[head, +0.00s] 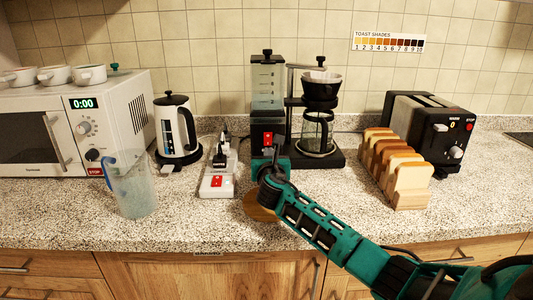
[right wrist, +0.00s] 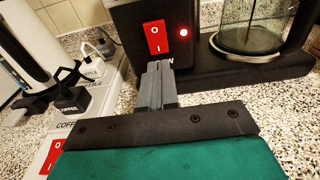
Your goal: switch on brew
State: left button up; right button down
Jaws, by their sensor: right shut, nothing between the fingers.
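The coffee maker (head: 322,161) stands at the back middle of the counter, its glass carafe (head: 316,131) on the plate. My right gripper (head: 269,162) is shut and empty, low in front of the switch. In the right wrist view its closed fingertips (right wrist: 158,68) are just below the switch's I end; I cannot tell whether they touch the machine. My left gripper is not in view.
A power strip (head: 216,186) with a red switch and plugs lies left of my gripper. A kettle (head: 176,130), measuring jug (head: 131,184) and microwave (head: 75,124) stand further left. A toast rack (head: 409,188) and toaster (head: 430,134) stand right. The front counter is mostly clear.

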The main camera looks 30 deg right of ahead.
jog(key=v, duration=0.3)
jog(key=f+v, duration=0.1)
jog(key=v, duration=0.3)
jog(key=f+v, duration=0.1)
jog(key=v, duration=0.2)
jog(key=shift+s+a+p, duration=0.15)
jog(key=shift+p, duration=0.25)
